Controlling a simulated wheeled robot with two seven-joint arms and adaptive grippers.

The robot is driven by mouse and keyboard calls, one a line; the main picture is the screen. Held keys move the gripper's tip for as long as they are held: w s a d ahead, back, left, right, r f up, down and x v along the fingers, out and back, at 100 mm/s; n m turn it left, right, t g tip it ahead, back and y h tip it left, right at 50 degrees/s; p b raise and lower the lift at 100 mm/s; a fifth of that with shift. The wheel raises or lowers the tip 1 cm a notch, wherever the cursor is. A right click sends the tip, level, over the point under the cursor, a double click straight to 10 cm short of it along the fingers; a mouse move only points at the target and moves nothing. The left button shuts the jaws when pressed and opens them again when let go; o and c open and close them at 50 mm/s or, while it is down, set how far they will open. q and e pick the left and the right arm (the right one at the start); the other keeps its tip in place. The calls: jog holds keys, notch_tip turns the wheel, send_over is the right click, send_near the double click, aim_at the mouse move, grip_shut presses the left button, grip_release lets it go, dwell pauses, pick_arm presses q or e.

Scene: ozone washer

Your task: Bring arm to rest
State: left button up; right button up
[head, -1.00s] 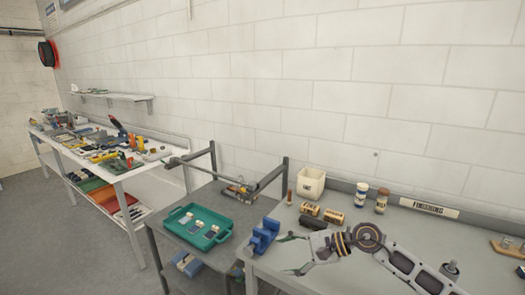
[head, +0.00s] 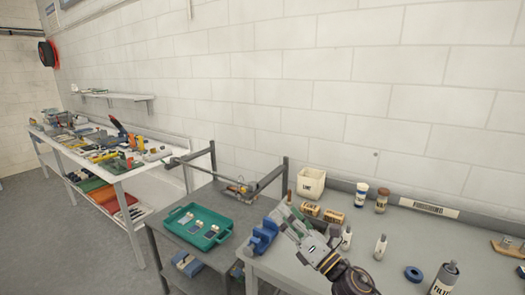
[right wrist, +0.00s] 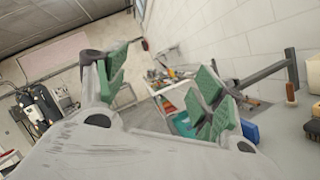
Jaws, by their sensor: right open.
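My right gripper (head: 284,214) is raised above the left part of the grey finishing table (head: 310,272), with its arm coming up from the bottom edge of the head view. In the right wrist view, its two green-padded fingers (right wrist: 160,78) stand wide apart with nothing between them. The gripper points toward the back left and overlaps the blue block (head: 263,236) and the items behind it in the head view. Whether it touches anything there is hard to tell. My left gripper is not in view.
Several bottles, including a grey one (head: 444,279), and a blue ring (head: 413,273) stand or lie on the table's right side. A cream bin (head: 311,183) and brown brushes (head: 334,216) are at the back. A teal tray (head: 228,222) lies on the lower cart at left.

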jog(key=s+d+f+m+g+h, duration=0.35)
jog(key=d+f+m+h, duration=1.15)
jog(key=m, duration=0.9)
jog(key=s+f+m+g+y, duration=0.1)
jog(key=s+f+m+g, duration=0.4)
jog(key=s+f, duration=0.45)
jog(key=s+f+m+g, duration=0.5)
jog(key=s+f, duration=0.1)
jog(key=s, duration=0.6)
notch_tip(320, 180, down, 32)
jog(key=s+f+g, duration=0.1)
jog(key=s, duration=0.2)
jog(key=s+d+f, duration=0.2)
jog(key=s+f, duration=0.8)
jog(key=s, duration=0.1)
jog(key=s+d+f+g, duration=0.1)
jog(key=s+d+f, duration=0.1)
jog(key=s+f, duration=0.8)
jog(key=shift+s+d+n, duration=0.25)
jog(key=shift+s+n, duration=0.05)
jog(key=shift+s, duration=0.4)
